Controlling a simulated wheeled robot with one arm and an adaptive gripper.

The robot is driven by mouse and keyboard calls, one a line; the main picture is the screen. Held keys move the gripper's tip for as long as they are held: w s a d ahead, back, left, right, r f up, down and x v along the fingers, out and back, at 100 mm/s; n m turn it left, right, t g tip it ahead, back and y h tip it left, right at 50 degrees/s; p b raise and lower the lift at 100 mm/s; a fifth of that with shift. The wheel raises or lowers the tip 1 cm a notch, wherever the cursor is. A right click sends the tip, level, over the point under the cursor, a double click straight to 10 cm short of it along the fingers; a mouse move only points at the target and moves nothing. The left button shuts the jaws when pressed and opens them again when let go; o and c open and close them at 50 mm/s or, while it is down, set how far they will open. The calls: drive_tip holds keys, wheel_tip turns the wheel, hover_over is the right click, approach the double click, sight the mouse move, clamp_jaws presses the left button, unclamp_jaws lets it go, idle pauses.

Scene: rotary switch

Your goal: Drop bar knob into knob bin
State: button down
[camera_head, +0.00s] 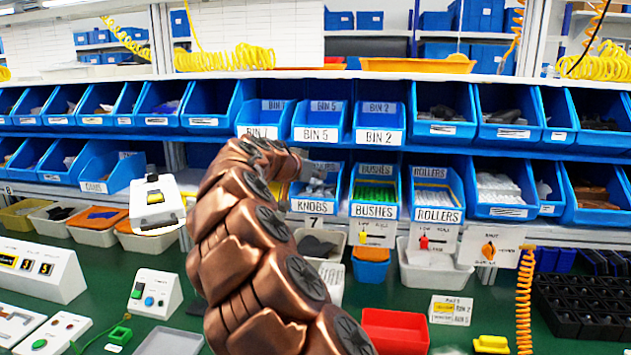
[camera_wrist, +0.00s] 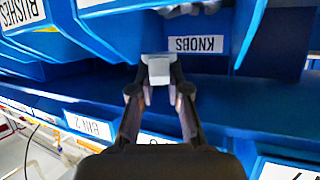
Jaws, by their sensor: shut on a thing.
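The blue knob bin (camera_head: 327,170) sits in the lower shelf row, marked KNOBS, with several grey knobs inside. Its label (camera_wrist: 196,44) shows upside down in the wrist view. My gripper (camera_wrist: 160,90) is shut on a light grey bar knob (camera_wrist: 158,68). In the wrist view the knob is beside the KNOBS label, against the bin front in the picture; I cannot tell the gap. In the head view my copper arm reaches up to the knob bin, covering its left side; the fingers are hard to make out there.
The BUSHES bin (camera_head: 374,211) and ROLLERS bin (camera_head: 437,214) stand to the right of the knob bin. BIN 5 (camera_head: 319,134) and other blue bins hang just above. Below, the green bench holds a red tray (camera_head: 395,331) and white control boxes (camera_head: 154,294).

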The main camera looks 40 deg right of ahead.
sight(315, 183)
drive_tip(key=shift+w+d, duration=0.5)
drive_tip(key=shift+w, duration=0.05)
drive_tip(key=shift+f+p, duration=0.95)
drive_tip(key=shift+f, duration=0.8)
drive_tip(key=shift+f+b, duration=0.65)
drive_tip(key=shift+b, duration=0.5)
drive_tip(key=c, duration=1.1)
unclamp_jaws()
drive_tip(key=shift+c, duration=0.2)
drive_tip(key=shift+r, duration=0.15)
drive_tip(key=shift+r+p, duration=0.6)
drive_tip(key=shift+p, duration=0.5)
drive_tip(key=b+v, duration=0.3)
drive_tip(key=v, duration=0.9)
drive_tip(key=shift+f, duration=0.15)
